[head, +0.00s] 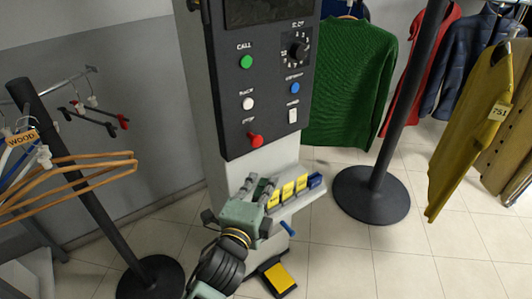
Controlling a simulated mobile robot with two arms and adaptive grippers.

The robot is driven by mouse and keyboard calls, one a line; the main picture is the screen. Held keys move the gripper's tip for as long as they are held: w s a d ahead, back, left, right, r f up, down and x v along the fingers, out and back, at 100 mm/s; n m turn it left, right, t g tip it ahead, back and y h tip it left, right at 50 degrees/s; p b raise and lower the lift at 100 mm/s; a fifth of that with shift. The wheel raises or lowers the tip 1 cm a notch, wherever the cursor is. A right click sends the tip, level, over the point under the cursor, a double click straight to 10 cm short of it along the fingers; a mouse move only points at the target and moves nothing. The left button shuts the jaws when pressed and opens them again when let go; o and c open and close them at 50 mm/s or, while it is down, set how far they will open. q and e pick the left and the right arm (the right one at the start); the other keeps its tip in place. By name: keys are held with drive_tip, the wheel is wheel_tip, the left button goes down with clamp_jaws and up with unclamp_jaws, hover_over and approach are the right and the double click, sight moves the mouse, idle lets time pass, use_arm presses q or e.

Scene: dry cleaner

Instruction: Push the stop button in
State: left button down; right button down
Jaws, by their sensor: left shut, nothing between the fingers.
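The red stop button (255,139) sticks out at the lower left of the dark control panel (230,100), under a small label. My left gripper (268,184) is below the button, in front of the pale pedestal, with its fingers pointing up and away. It is shut and empty, and apart from the button. My right gripper does not show.
The panel also bears a green call button (246,62), a white button (248,104), a blue button (295,88), a white switch (292,116) and a black slot dial (298,50). A ledge with yellow-labelled blocks (288,191) is beside the gripper. Stands with hangers (80,180) and clothes (350,80) flank the pedestal.

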sight(254, 139)
use_arm(q)
drive_tip(key=a+p+x, duration=0.2)
drive_tip(key=p+x, duration=0.1)
drive_tip(key=x, duration=0.9)
drive_tip(key=shift+w+a, duration=0.2)
drive_tip(key=shift+w, duration=0.55)
drive_tip(key=shift+w+a, duration=0.65)
drive_tip(key=shift+w, duration=0.1)
